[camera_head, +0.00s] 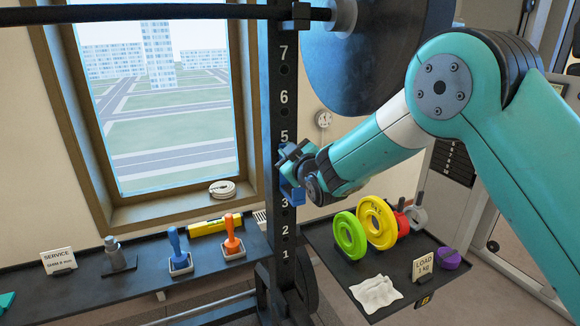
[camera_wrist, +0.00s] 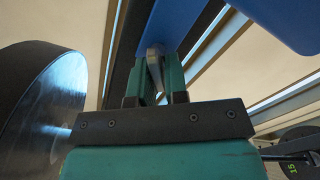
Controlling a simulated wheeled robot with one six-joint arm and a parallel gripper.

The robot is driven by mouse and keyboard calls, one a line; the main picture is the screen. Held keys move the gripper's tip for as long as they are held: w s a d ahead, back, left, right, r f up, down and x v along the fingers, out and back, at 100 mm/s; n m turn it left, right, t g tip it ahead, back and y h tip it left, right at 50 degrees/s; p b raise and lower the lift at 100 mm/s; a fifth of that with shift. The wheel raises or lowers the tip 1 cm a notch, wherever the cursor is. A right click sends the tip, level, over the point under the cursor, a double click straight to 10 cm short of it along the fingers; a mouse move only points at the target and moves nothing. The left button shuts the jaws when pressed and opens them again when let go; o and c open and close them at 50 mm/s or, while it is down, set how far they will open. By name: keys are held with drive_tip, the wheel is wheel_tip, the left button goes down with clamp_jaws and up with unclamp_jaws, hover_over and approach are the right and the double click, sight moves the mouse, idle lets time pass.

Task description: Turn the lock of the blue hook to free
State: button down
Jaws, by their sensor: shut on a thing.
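The blue hook (camera_head: 291,192) sits on the dark numbered upright (camera_head: 283,100), just above the number 3, partly hidden behind my gripper. It also shows large and blue at the top of the wrist view (camera_wrist: 187,22). My gripper (camera_head: 291,158) is at the upright, beside the hook. In the wrist view its teal fingers (camera_wrist: 157,75) are shut on a small grey metal piece (camera_wrist: 154,58), which looks like the hook's lock. The fingers cover much of the lock, and I cannot tell its turn position.
A barbell (camera_head: 150,13) with a large dark plate (camera_head: 372,50) hangs above. A right shelf holds a green ring (camera_head: 350,236), a yellow ring (camera_head: 376,222) and a cloth (camera_head: 376,293). A left shelf holds blue (camera_head: 179,252) and orange (camera_head: 232,238) handled tools.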

drive_tip(key=n+b, duration=0.2)
drive_tip(key=b, duration=0.1)
drive_tip(key=n+b, duration=0.2)
drive_tip(key=n, duration=0.1)
drive_tip(key=shift+a+f+n+b, duration=0.1)
drive_tip(key=shift+f+n+b, duration=0.2)
drive_tip(key=shift+f+b, duration=0.1)
drive_tip(key=n+b, duration=0.3)
drive_tip(key=shift+n, duration=0.4)
drive_tip(key=shift+n+b, duration=0.6)
drive_tip(key=shift+n, duration=0.2)
drive_tip(key=shift+r, duration=0.1)
drive_tip(key=c, duration=1.2)
unclamp_jaws()
drive_tip(key=shift+c, duration=0.2)
